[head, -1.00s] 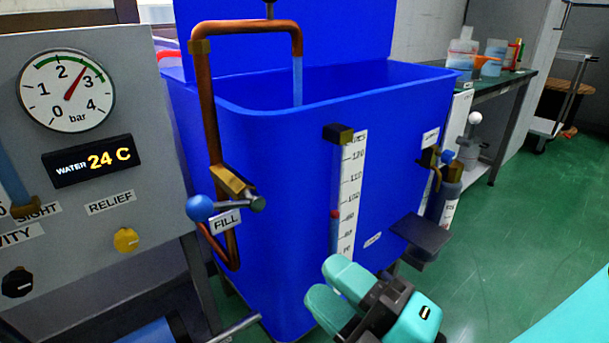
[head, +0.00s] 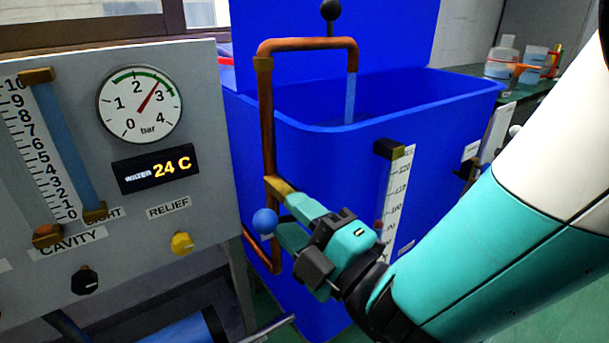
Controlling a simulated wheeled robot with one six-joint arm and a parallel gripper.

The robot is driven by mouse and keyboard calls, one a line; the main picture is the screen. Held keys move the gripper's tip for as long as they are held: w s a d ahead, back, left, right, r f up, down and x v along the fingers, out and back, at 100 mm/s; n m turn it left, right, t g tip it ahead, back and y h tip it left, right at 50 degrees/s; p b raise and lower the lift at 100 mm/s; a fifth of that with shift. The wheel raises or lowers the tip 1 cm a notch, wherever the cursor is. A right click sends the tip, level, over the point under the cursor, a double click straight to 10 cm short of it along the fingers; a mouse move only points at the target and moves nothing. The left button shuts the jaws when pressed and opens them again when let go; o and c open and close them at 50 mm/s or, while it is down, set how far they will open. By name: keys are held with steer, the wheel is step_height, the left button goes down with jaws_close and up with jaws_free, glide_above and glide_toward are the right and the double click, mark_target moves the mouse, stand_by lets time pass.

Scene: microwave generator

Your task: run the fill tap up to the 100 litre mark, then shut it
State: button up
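The fill tap has a lever with a blue ball knob (head: 265,221) on a brass valve body (head: 279,187) in the copper pipe (head: 267,120). My gripper (head: 287,217) is at the lever, its teal fingertips just right of the ball and apart, one above the other. The fingers hide the lever's shaft and the FILL label. Whether they touch the lever I cannot tell. A pale blue water stream (head: 351,98) falls from the spout into the blue tank (head: 330,165). On the tank's white level scale (head: 396,195), a red marker (head: 378,225) sits below the 100 mark, near 90.
A grey panel left of the tank carries a pressure gauge (head: 140,104) near 3 bar, a 24 C display (head: 157,169), a yellow RELIEF knob (head: 182,243) and a black knob (head: 85,281). My arm covers the right side. A bench with bottles (head: 502,58) stands behind.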

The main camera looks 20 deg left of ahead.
steer(key=shift+x, duration=1.1)
steer(key=shift+a, duration=0.1)
steer(key=shift+s, duration=0.1)
jaws_close()
steer(key=shift+a, duration=0.1)
